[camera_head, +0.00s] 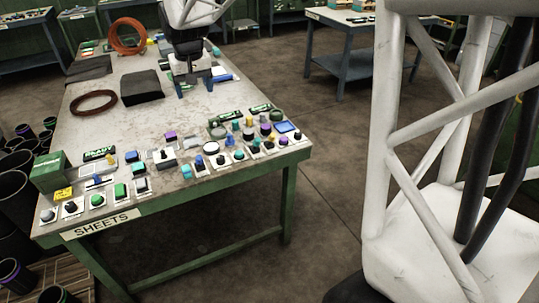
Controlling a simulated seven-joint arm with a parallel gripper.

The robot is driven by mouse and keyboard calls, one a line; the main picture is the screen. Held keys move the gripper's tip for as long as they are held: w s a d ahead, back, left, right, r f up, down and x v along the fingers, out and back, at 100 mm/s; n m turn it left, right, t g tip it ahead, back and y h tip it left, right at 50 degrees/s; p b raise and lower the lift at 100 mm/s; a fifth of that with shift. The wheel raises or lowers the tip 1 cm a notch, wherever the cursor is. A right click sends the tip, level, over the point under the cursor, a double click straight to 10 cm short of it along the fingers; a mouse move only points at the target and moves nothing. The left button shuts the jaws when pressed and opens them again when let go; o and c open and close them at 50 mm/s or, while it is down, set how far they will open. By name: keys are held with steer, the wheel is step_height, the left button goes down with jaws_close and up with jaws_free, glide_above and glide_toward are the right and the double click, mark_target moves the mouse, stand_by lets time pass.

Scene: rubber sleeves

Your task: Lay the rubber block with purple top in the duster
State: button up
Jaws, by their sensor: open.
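My gripper (194,93) is over the far part of the green-framed table, pointing down, with its two dark fingers apart and nothing visible between them. One small dark piece with a purple top (170,135) stands near the middle of the table, left of the round parts. Another dark piece with a purple top (265,129) stands in the cluster at the right front. Both are nearer the camera than my gripper and apart from it. I cannot tell which is the rubber block. I cannot make out the duster for certain among the small items.
The worktable (130,125) holds several small parts along its front edge, a green box (48,171) at the left corner, a dark ring (93,102), an orange coil (127,36) and a black sheet stack (142,87). Bare tabletop lies in the middle.

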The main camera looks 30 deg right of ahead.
steer(key=s+d+f, duration=0.1)
steer(key=s+d, duration=0.1)
steer(key=s, duration=1.6)
steer(key=s+d+f+t, duration=0.1)
steer(key=s+d+f, duration=0.1)
steer(key=s, duration=1.6)
steer(key=shift+s+d+f, duration=0.15)
steer(key=shift+s, duration=0.2)
steer(key=shift+o, duration=0.5)
steer(key=shift+w, duration=0.1)
